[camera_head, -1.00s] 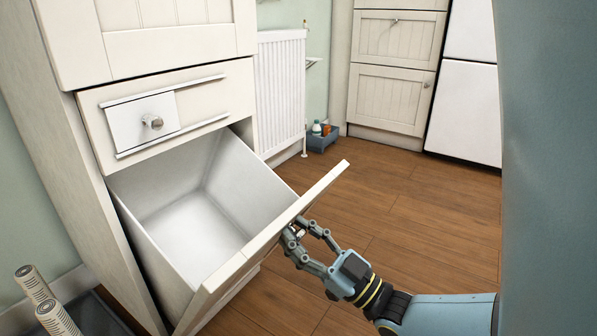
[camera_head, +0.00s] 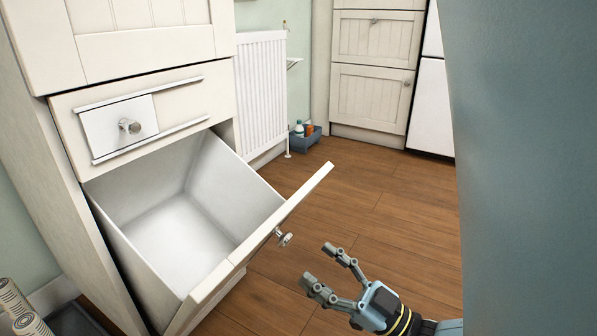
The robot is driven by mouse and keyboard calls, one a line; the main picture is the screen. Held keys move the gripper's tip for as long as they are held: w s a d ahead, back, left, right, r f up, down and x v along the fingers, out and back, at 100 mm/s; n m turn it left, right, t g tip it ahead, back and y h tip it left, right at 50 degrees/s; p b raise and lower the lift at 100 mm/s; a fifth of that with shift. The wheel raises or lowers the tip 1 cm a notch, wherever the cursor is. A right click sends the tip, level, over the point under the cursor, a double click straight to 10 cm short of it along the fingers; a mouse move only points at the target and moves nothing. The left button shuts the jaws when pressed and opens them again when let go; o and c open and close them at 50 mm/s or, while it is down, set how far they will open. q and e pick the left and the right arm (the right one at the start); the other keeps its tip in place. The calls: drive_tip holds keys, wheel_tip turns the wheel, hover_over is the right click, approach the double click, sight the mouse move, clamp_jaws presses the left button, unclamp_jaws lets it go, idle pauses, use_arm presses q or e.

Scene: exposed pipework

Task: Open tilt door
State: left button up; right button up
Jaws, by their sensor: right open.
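The tilt door (camera_head: 262,238) is at the bottom of the white cabinet on the left. It is tilted outward, and its white bin interior (camera_head: 180,232) shows empty. A round metal knob (camera_head: 284,238) sits on the door's outer face. My right gripper (camera_head: 322,268) is open and empty, to the right of and below the knob, apart from the door. My left gripper is not in view.
A drawer front (camera_head: 125,127) with a knob and rails is above the open door. A white radiator (camera_head: 262,85), a blue box with bottles (camera_head: 304,136) and more cabinets (camera_head: 372,92) stand behind. Brown wooden floor (camera_head: 385,215) is clear on the right.

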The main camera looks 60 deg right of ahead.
drive_tip(key=shift+v, duration=1.6)
